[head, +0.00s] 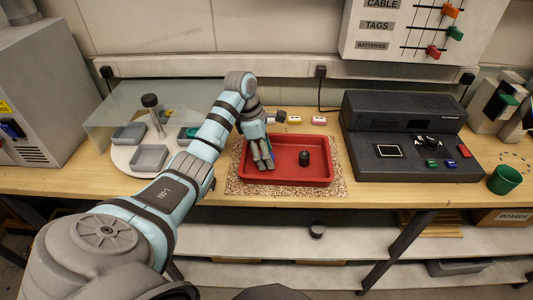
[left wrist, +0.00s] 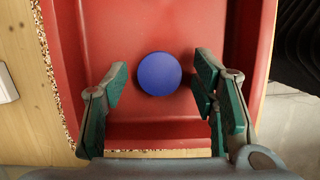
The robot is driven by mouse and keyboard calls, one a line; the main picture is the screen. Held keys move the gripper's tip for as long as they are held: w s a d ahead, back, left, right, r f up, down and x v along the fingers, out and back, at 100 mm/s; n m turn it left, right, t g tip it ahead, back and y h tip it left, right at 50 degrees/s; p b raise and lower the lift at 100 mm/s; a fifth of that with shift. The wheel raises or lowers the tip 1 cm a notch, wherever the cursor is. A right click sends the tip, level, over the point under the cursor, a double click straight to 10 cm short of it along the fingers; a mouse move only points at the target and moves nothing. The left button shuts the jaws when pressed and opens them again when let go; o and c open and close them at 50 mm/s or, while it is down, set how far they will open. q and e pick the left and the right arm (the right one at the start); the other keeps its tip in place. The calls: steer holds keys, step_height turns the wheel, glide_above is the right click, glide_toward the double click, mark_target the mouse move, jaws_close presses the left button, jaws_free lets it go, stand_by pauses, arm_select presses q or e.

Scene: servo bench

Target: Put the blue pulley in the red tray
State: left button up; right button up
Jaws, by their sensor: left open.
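The blue pulley (left wrist: 159,74) shows in the left wrist view as a round blue disc against the red floor of the red tray (left wrist: 120,22). In the head view the red tray (head: 322,179) sits on a speckled mat on the bench. My left gripper (head: 263,166) is over the left part of the tray, pointing down. In the left wrist view its two fingers are apart on either side of the pulley, with a gap at each side. In the head view the gripper mostly hides the pulley. My right gripper is not in view.
A small dark cylinder (head: 305,158) stands in the tray, right of my gripper. A dark console (head: 405,140) stands right of the tray, with a green cup (head: 504,180) beyond it. A round white stand with grey bins (head: 149,158) is at the left.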

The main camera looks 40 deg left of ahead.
arm_select(q)
steer(key=p+v, duration=0.1)
steer(key=v, duration=0.3)
steer(key=shift+a+r, duration=0.1)
steer(key=shift+r, duration=0.15)
steer(key=p+v, duration=0.6)
steer(key=v, duration=0.1)
steer(key=shift+s+r, duration=0.2)
steer(key=shift+r, duration=0.05)
steer(key=shift+a+f, duration=0.1)
